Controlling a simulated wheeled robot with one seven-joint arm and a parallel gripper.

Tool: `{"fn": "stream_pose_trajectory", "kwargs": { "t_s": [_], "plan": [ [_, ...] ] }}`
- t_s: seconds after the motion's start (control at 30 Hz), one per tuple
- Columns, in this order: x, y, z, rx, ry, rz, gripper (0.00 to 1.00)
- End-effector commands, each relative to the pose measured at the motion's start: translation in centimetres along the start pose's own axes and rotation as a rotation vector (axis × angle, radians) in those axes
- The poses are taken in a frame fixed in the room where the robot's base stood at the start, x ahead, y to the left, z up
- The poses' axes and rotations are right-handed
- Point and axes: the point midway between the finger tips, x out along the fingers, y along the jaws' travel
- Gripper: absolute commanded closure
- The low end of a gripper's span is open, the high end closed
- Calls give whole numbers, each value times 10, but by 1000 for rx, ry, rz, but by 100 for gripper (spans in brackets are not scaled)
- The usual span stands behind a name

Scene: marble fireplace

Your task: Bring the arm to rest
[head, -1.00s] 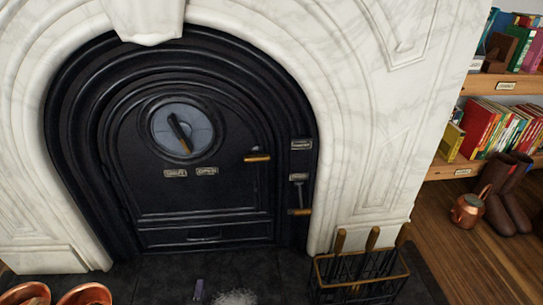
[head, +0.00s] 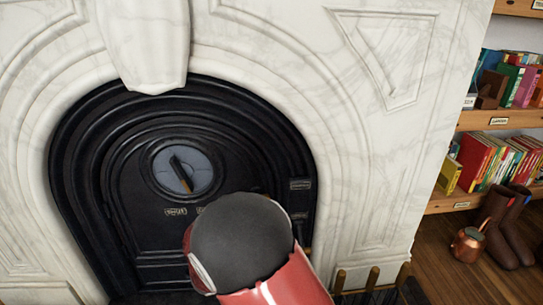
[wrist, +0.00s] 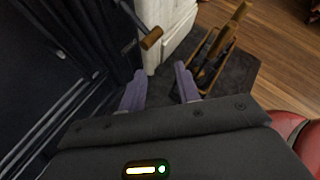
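My gripper (wrist: 160,88) shows in the wrist view with its two purple fingers spread apart and nothing between them. It hangs near the lower right of the fireplace, with a wooden-ended lever (wrist: 151,38) just beyond the fingers and apart from them. In the head view my red and dark grey arm (head: 241,243) covers the lower middle of the fireplace door (head: 130,215). The gripper itself is hidden there. The door looks closed, and its round window (head: 183,169) is visible above my arm.
A tool rack (wrist: 222,50) with wooden-handled tools stands right of the gripper. The white marble surround (head: 350,150) rises beside the door. Bookshelves (head: 490,120), a copper pot (head: 468,244) and brown boots (head: 503,232) are at the right.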

Motion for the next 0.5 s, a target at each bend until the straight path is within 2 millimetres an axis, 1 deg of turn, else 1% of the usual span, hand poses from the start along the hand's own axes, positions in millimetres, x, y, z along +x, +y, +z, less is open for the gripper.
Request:
{"fn": "stream_pose_trajectory", "kwargs": {
  "t_s": [0.03,0.07,0.1,0.17,0.2,0.27,0.3,0.37,0.4,0.47,0.5],
  "plan": [
    [-1,-25,23,146,67,-35,68],
    [-2,-38,31,232,106,-58,68],
    [-3,-57,42,348,155,-88,68],
    [-7,-83,56,520,227,-134,68],
    [-10,-101,65,634,272,-164,68],
    [-16,-126,76,806,337,-210,68],
    [-21,-142,82,920,377,-238,68],
    [-29,-166,91,1091,438,-282,68],
    [-36,-181,96,1205,475,-309,68],
    [-47,-202,103,1374,530,-349,68],
    [-54,-215,106,1485,566,-376,68]
  ]
}}
